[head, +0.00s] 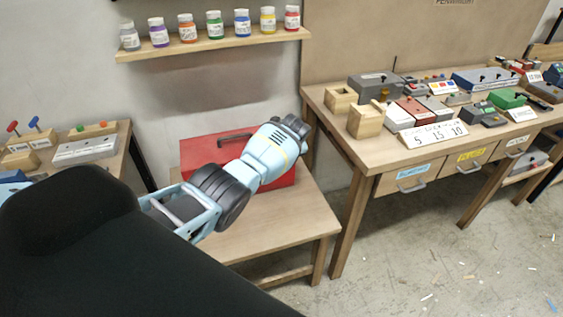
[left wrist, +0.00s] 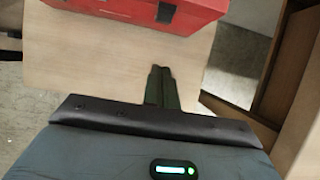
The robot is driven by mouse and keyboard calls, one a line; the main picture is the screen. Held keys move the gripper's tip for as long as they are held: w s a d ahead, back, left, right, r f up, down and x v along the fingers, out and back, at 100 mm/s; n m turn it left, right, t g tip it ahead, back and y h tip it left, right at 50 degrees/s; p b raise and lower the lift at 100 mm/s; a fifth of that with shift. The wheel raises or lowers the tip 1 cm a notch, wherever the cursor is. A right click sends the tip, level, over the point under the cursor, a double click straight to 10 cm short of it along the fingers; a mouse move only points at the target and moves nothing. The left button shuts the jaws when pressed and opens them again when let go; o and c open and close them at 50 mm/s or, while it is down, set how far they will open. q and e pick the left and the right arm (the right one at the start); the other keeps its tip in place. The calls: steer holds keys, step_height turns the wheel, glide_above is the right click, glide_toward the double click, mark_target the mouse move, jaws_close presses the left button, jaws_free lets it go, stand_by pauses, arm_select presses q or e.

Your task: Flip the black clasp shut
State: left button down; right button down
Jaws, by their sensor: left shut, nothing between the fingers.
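A red toolbox (head: 205,152) with a dark handle (head: 236,138) on its lid stands on a low wooden table. My left arm crosses in front of it in the head view and hides much of its front. In the left wrist view, the lower part of the red box (left wrist: 120,10) shows at the top, with a small black clasp (left wrist: 166,12) on its front. My left gripper (left wrist: 161,70) is shut and empty, pointing toward the box over the table top, apart from the clasp. My right gripper is not in view.
The low table (head: 290,225) has bare wood in front of the box. A shelf of paint jars (head: 215,45) hangs above. A workbench (head: 350,140) with boxes and drawers stands to the right, and another bench (head: 110,165) to the left.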

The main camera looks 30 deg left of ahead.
arm_select(q)
steer(key=shift+r, duration=0.6)
steer(key=shift+d, duration=0.1)
steer(key=s+d+f+n+t+h, duration=0.2)
steer(key=s+d+f+n, duration=0.3)
steer(key=s+f, duration=0.45)
steer(key=s+d+f+n+t+h, duration=0.1)
steer(key=s+d+f+n, duration=0.4)
steer(key=s+f, duration=0.45)
steer(key=s+d+r+n+t+h, duration=0.1)
steer(key=s+d+n, duration=0.2)
steer(key=s+n, duration=0.4)
steer(key=s+d+r+n+t+h, duration=0.2)
steer(key=s+d+n, duration=0.2)
steer(key=s, duration=1.4)
steer(key=n, duration=0.3)
steer(key=shift+r, duration=0.25)
steer(key=shift+d, duration=0.1)
